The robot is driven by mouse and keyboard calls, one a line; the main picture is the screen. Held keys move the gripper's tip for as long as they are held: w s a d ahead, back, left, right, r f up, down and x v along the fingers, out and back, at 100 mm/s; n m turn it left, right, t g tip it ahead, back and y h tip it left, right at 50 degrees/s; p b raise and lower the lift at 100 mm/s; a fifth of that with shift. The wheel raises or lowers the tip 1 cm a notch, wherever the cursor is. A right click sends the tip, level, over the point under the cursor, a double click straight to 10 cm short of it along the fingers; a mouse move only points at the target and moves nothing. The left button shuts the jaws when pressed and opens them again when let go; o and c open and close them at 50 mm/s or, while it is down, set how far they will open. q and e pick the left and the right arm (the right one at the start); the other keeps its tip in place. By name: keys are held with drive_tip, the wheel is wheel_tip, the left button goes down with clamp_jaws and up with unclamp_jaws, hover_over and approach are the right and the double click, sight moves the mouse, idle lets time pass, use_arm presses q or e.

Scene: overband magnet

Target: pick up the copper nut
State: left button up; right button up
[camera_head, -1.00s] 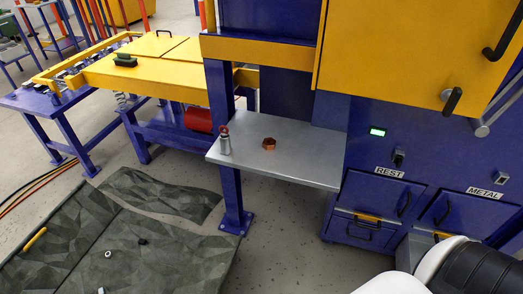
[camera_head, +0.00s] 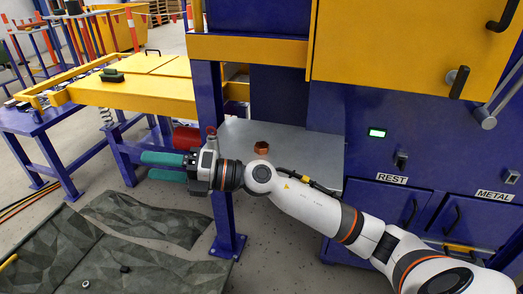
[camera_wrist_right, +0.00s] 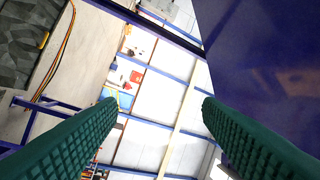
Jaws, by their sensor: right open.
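The copper nut (camera_head: 261,148) is a small hexagonal piece lying on the grey metal shelf (camera_head: 300,150) of the blue machine. My right gripper (camera_head: 143,167) has two green fingers pointing left, in front of and left of the shelf. It is apart from the nut, and my right wrist and forearm pass just in front of the nut. In the right wrist view the green fingers (camera_wrist_right: 155,120) stand wide apart with nothing between them; the nut is not in that view. My left gripper is not in view.
A blue leg (camera_head: 226,215) supports the shelf. A yellow-topped conveyor (camera_head: 140,85) is at left. Dark mats (camera_head: 60,250) with small parts lie on the floor.

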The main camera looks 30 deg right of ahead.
drive_tip(key=w+d+f+n+g+h, duration=0.2)
drive_tip(key=d+f+n+g+h, duration=0.1)
drive_tip(key=d+n+g+h, duration=0.15)
drive_tip(key=h, duration=0.9)
hover_over(263, 145)
drive_tip(key=s+a, duration=0.3)
drive_tip(key=a, duration=0.5)
drive_tip(key=shift+w+f+g+y, duration=0.25)
drive_tip(key=shift+f+g, duration=0.1)
drive_tip(key=shift+f, duration=0.15)
drive_tip(key=d+h, duration=0.1)
drive_tip(key=d, duration=0.2)
drive_tip(key=s+d+r+h, duration=0.1)
drive_tip(key=d, duration=0.1)
drive_tip(key=d+m+h, duration=0.1)
drive_tip(key=d, duration=0.2)
drive_tip(key=shift+s+d+r+g+h, duration=0.2)
drive_tip(key=shift+d+r+g+h, duration=0.1)
drive_tip(key=shift+d+r, duration=0.1)
drive_tip(key=shift+d+f, duration=0.1)
drive_tip(key=shift+f, duration=0.25)
drive_tip(key=x, duration=0.2)
drive_tip(key=b+x, duration=0.1)
drive_tip(key=x, duration=0.3)
drive_tip(key=shift+w+a+f+b, duration=0.25)
drive_tip(key=shift+w+a+b, duration=0.1)
drive_tip(key=shift+w, duration=0.1)
drive_tip(key=shift+r, duration=0.1)
drive_tip(key=c, duration=1.2)
drive_tip(key=shift+r, duration=0.15)
